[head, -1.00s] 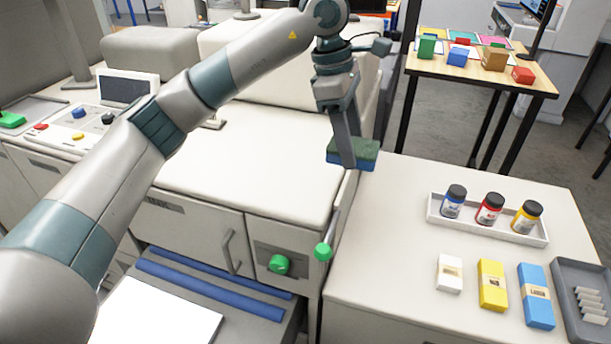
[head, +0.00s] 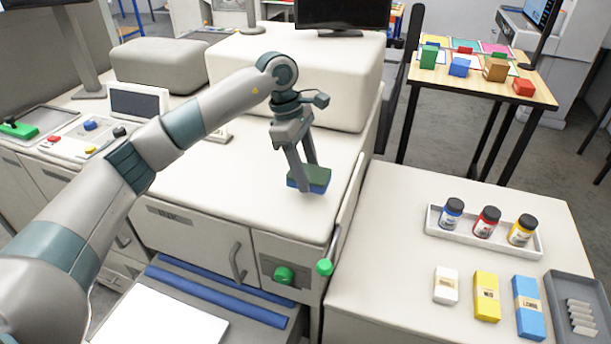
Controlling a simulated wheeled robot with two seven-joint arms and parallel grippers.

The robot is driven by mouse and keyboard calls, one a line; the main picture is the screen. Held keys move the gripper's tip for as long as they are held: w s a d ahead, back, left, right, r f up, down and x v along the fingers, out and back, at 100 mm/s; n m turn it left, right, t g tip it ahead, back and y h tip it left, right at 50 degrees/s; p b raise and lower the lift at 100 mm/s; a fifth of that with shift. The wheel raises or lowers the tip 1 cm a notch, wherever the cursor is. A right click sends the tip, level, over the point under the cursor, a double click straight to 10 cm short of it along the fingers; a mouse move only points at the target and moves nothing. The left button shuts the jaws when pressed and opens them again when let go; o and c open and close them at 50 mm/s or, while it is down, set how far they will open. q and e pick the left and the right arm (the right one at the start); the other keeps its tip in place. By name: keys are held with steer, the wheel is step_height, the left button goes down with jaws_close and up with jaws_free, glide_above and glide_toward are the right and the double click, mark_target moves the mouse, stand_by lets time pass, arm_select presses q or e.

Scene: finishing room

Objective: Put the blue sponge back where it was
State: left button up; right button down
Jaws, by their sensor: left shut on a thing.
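The blue sponge (head: 319,180) has a dark green top and a blue lower side. My left gripper (head: 308,182) is shut on it, with its fingers pointing down. The sponge is over the front right part of the white machine top (head: 230,176). I cannot tell whether it touches that surface or hangs just above it. Part of the sponge is hidden behind a finger. My right gripper is not in view.
A white side table (head: 390,230) at right holds a tray (head: 484,236) of three bottles, three packs (head: 486,296) and a grey tray (head: 572,300). A raised white housing (head: 295,80) stands behind the sponge. A green-knobbed lever (head: 324,267) is at the machine's right edge.

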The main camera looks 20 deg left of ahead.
arm_select(q)
steer(key=shift+w+a+f, duration=0.1)
steer(key=shift+a+f, duration=0.1)
steer(key=shift+f+p, duration=0.45)
steer(key=shift+p, duration=0.15)
steer(key=shift+f+p, duration=0.7)
steer(key=shift+f, duration=0.8)
